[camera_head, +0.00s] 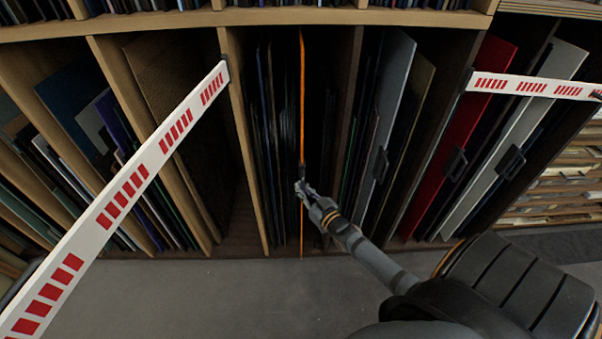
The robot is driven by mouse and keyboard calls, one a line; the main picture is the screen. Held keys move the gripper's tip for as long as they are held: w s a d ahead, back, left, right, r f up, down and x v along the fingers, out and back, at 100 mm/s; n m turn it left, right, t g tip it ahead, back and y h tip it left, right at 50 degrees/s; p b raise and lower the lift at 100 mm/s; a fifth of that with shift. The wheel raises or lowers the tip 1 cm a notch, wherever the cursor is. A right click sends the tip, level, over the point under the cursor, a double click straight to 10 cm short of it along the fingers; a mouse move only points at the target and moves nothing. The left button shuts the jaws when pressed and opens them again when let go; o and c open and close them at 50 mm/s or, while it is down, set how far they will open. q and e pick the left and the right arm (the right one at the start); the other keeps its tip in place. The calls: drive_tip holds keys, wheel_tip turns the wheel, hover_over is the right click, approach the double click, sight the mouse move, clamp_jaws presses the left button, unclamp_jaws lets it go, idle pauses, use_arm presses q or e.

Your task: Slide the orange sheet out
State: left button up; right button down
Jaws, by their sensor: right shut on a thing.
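The orange sheet (302,95) stands upright, seen almost edge-on as a thin orange line, in a middle compartment of the wooden rack. Its lower end shows near the floor below my gripper. My right gripper (301,186) is at the front edge of the sheet, at about its lower middle, and is shut on it or on a handle at that edge; the small dark fingers hide the exact contact. My right arm reaches in from the lower right. My left gripper is not in view.
Dark sheets (269,120) stand close left of the orange one. A grey sheet (388,110) and a red sheet (470,120) with black handles stand to the right. Red-and-white barriers (140,172) and (535,87) cross in front of the rack at both sides. The grey floor (240,300) in front is clear.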

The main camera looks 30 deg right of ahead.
use_arm(q)
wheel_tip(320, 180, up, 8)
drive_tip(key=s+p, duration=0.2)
drive_tip(key=p, duration=0.5)
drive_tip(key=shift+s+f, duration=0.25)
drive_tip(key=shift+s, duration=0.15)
use_arm(e)
drive_tip(key=s+a, duration=0.4)
drive_tip(key=s, duration=0.4)
drive_tip(key=s+a, duration=0.5)
drive_tip(key=s, duration=0.2)
drive_tip(key=shift+s+a, duration=0.25)
drive_tip(key=shift+s, duration=0.15)
drive_tip(key=shift+f, duration=0.1)
drive_tip(key=c, duration=1.8)
unclamp_jaws()
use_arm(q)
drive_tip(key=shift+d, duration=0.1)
use_arm(e)
drive_tip(key=shift+o, duration=0.4)
drive_tip(key=shift+d, duration=0.15)
drive_tip(key=s, duration=1.2)
drive_tip(key=shift+d, duration=0.2)
